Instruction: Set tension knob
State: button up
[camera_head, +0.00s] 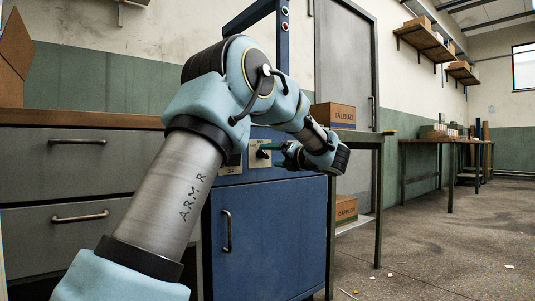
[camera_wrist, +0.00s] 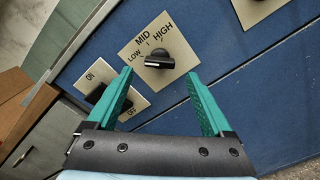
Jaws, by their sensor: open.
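The tension knob (camera_wrist: 158,60) is black and sits on a beige plate (camera_wrist: 133,48) marked LOW, MID and HIGH, on a blue panel. Its bar lies roughly sideways in the wrist view, with one end toward LOW; the exact pointer setting is hard to tell. My gripper (camera_wrist: 158,76) is open, its two green fingers spread with the knob centred just beyond and between their tips. I cannot tell how far off the plate they are. In the head view my gripper (camera_head: 270,147) is beside a beige plate (camera_head: 251,159) on the blue cabinet, partly hiding it.
A black ON/OFF switch (camera_wrist: 97,94) is on a plate left of the fingers. Another plate (camera_wrist: 268,8) with a dark control is at the upper right. The blue cabinet (camera_head: 265,235) stands between grey drawers (camera_head: 65,155) and a green side table (camera_head: 360,138) bearing a box.

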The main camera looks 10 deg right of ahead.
jog(key=p+v, duration=0.2)
jog(key=v, duration=0.5)
